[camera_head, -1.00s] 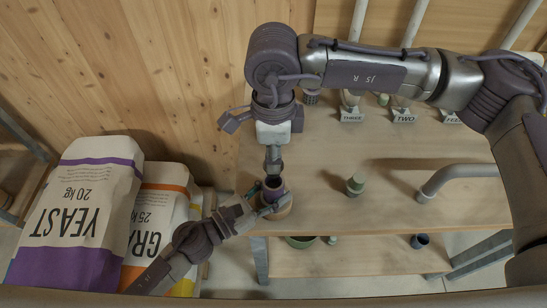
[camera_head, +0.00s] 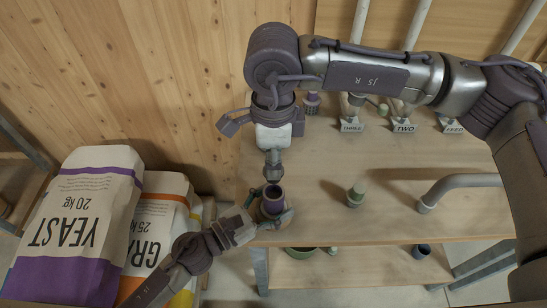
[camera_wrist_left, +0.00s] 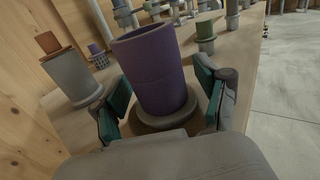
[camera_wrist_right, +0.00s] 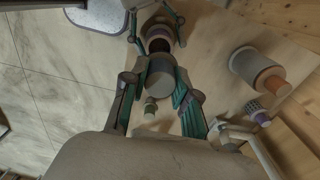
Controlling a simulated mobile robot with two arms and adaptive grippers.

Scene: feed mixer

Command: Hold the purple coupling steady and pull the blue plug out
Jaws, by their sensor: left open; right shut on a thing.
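The purple coupling (camera_head: 273,201) stands upright at the near left corner of the bench top, its open mouth facing up. My right gripper (camera_head: 273,167) points down just above the coupling. In the right wrist view it is shut on a grey-looking cylinder (camera_wrist_right: 160,76), apparently the blue plug; its blue colour is unclear. The plug looks clear of the mouth, but the overlap hides the exact gap.
A green fitting (camera_head: 355,196) and a grey bent pipe (camera_head: 460,182) stand on the bench (camera_head: 320,215) to the right. Labelled pipe stands (camera_head: 404,126) line the back. Feed sacks (camera_head: 85,220) stand left. A lower shelf (camera_head: 350,270) holds a green bowl and dark cup.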

